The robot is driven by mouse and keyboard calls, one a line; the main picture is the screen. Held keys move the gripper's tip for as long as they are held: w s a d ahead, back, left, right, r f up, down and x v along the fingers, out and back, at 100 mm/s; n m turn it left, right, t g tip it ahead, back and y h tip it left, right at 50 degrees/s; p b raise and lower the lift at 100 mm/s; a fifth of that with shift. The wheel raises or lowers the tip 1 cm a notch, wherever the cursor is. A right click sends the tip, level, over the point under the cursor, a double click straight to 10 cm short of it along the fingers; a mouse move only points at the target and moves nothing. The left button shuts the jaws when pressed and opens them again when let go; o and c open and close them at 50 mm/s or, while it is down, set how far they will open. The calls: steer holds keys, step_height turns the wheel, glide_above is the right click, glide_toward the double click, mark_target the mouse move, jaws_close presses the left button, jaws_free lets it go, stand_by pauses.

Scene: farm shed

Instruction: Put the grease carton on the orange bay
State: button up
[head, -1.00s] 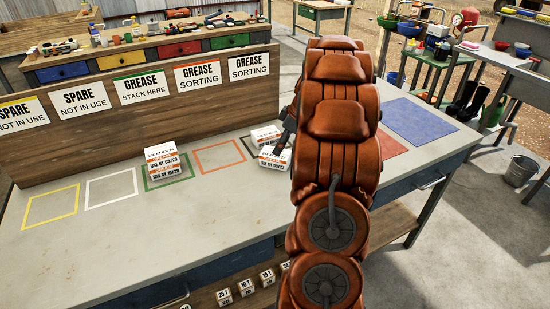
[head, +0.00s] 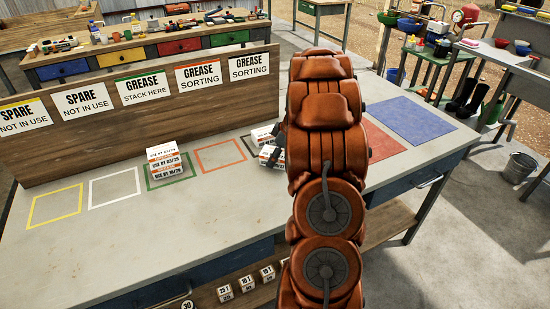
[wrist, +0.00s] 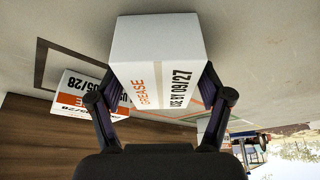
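The orange bay (head: 219,157) is an orange outline on the workbench with bare top inside, just right of the green bay. The grease carton (head: 267,156), white with an orange stripe, is at the black-outlined bay behind my arm. In the wrist view the carton (wrist: 156,50) reads USE BY 09/27 and sits between both fingers of my gripper (wrist: 160,92), which press on its sides. Whether it is clear of the bench is hard to tell. A second carton (head: 262,136) stands close behind; it also shows in the wrist view (wrist: 85,92), inside the black outline.
Stacked cartons (head: 166,163) stand in the green bay (head: 150,184), left of the orange bay. The yellow bay (head: 55,206) and white bay (head: 114,187) are empty. A signboard (head: 120,130) rises along the bench's back edge. Red (head: 384,142) and blue (head: 409,119) mats are clear at right.

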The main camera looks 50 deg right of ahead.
steer(key=c, duration=1)
steer(key=shift+r, duration=0.1)
steer(key=shift+c, duration=0.2)
